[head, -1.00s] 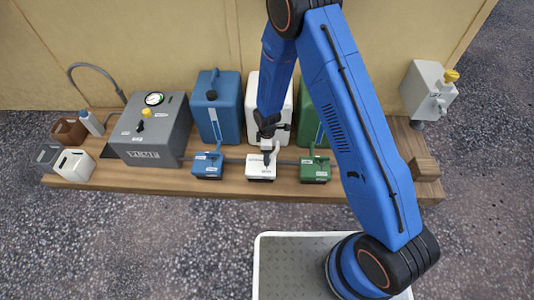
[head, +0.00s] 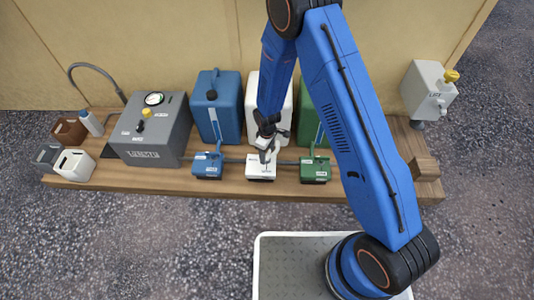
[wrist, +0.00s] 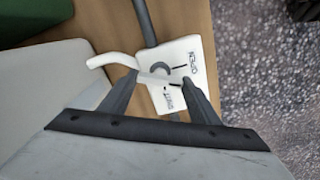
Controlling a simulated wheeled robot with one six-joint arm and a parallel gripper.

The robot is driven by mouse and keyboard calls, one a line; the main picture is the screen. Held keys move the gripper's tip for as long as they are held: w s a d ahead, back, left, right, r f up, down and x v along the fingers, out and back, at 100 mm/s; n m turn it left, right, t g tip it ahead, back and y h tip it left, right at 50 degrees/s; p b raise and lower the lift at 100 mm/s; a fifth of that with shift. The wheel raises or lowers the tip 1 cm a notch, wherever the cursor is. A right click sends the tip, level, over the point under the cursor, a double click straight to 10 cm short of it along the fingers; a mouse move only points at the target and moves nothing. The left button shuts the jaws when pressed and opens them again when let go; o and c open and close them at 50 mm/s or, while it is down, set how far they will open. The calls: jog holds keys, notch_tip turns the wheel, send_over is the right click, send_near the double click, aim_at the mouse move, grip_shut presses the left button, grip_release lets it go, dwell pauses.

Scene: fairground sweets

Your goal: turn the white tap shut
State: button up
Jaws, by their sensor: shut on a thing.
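The white tap (head: 261,172) sits between the blue and green taps on the bench. In the wrist view the white tap body (wrist: 205,47) carries OPEN and SHUT labels, with short dark marks beside them. Its white lever (wrist: 97,61) sticks out to the left with a bent end. My gripper (wrist: 160,77) is shut on this lever, one finger on each side near the pivot. In the head view my gripper (head: 267,153) reaches down to the tap and hides part of the lever. I cannot tell exactly which mark the lever points at.
The blue tap (head: 207,171) and green tap (head: 314,174) stand close on either side, joined by a grey pipe. Blue (head: 227,125) and white (head: 252,100) canisters stand behind. The grey pump box (head: 150,157) is left; a grey box with a yellow knob (head: 427,88) is right.

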aim_at(267, 155)
jog(key=m, duration=1.2)
jog(key=shift+m, duration=0.4)
dwell(0.3)
jog(key=o, duration=1)
jog(key=shift+o, duration=0.2)
notch_tip(267, 155, up, 17)
jog(key=shift+r, duration=0.2)
